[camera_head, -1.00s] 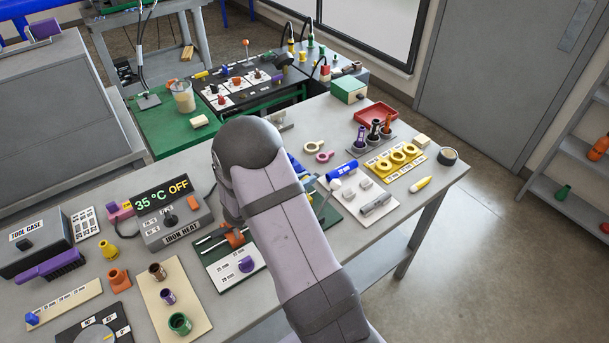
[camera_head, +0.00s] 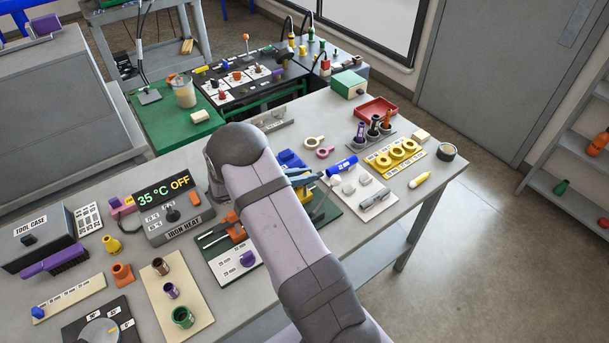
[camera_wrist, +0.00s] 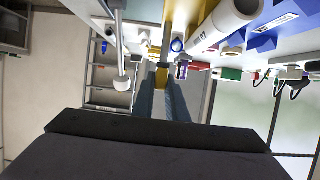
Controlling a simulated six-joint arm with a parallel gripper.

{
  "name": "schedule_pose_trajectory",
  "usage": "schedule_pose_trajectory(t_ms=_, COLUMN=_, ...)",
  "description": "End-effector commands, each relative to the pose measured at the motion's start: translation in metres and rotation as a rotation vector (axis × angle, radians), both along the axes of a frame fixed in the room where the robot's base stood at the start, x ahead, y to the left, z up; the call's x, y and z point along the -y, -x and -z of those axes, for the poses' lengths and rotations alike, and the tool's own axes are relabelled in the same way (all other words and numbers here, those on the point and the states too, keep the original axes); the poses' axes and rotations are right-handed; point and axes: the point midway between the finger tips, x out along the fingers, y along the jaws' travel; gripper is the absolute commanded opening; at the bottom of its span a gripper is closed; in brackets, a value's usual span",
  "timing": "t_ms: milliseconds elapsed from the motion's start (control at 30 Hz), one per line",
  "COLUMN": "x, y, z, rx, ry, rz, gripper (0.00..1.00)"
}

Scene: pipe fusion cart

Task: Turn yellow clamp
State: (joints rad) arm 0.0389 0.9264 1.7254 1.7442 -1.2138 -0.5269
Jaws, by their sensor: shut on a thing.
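In the wrist view my gripper (camera_wrist: 160,98) has two grey-blue fingers closed on a narrow yellow part, the yellow clamp (camera_wrist: 160,78). Only a short piece of it shows between the fingertips. A blue fixture (camera_head: 290,159) shows just right of my arm. In the wrist view a white pipe (camera_wrist: 228,22) lies close to the right of the fingers, with a blue block (camera_wrist: 280,28) beyond it.
A white rod with a round end (camera_wrist: 121,82) hangs left of the fingers in the wrist view. The iron heater (camera_head: 172,210) stands left of my arm. Yellow rings (camera_head: 390,158), a red tray (camera_head: 377,110) and a blue cylinder (camera_head: 342,166) lie to the right.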

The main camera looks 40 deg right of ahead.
Motion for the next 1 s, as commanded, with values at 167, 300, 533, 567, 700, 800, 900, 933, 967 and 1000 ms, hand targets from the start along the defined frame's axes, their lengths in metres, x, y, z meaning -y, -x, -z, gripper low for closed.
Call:
schedule_pose_trajectory(t_ms=167, x=0.001, y=0.0, z=-0.003, rx=0.004, ry=0.006, rz=0.002, gripper=0.2)
schedule_pose_trajectory(t_ms=300, x=0.001, y=0.0, z=-0.002, rx=0.002, ry=0.004, rz=0.001, gripper=0.2)
schedule_pose_trajectory(t_ms=533, x=0.001, y=0.0, z=-0.006, rx=0.003, ry=0.003, rz=0.0, gripper=0.2)
schedule_pose_trajectory(t_ms=567, x=0.001, y=-0.001, z=-0.009, rx=0.003, ry=0.003, rz=0.0, gripper=0.2)
schedule_pose_trajectory(t_ms=700, x=0.001, y=-0.001, z=-0.023, rx=0.005, ry=0.004, rz=0.0, gripper=0.2)
schedule_pose_trajectory(t_ms=800, x=0.001, y=-0.001, z=-0.036, rx=0.007, ry=0.004, rz=0.001, gripper=0.2)
schedule_pose_trajectory(t_ms=900, x=0.001, y=-0.001, z=-0.051, rx=0.007, ry=0.003, rz=0.001, gripper=0.2)
schedule_pose_trajectory(t_ms=933, x=0.001, y=-0.001, z=-0.056, rx=0.008, ry=0.004, rz=0.001, gripper=0.2)
schedule_pose_trajectory(t_ms=967, x=0.001, y=-0.001, z=-0.061, rx=0.008, ry=0.004, rz=0.0, gripper=0.2)
schedule_pose_trajectory(t_ms=1000, x=0.001, y=-0.001, z=-0.067, rx=0.008, ry=0.004, rz=0.001, gripper=0.2)
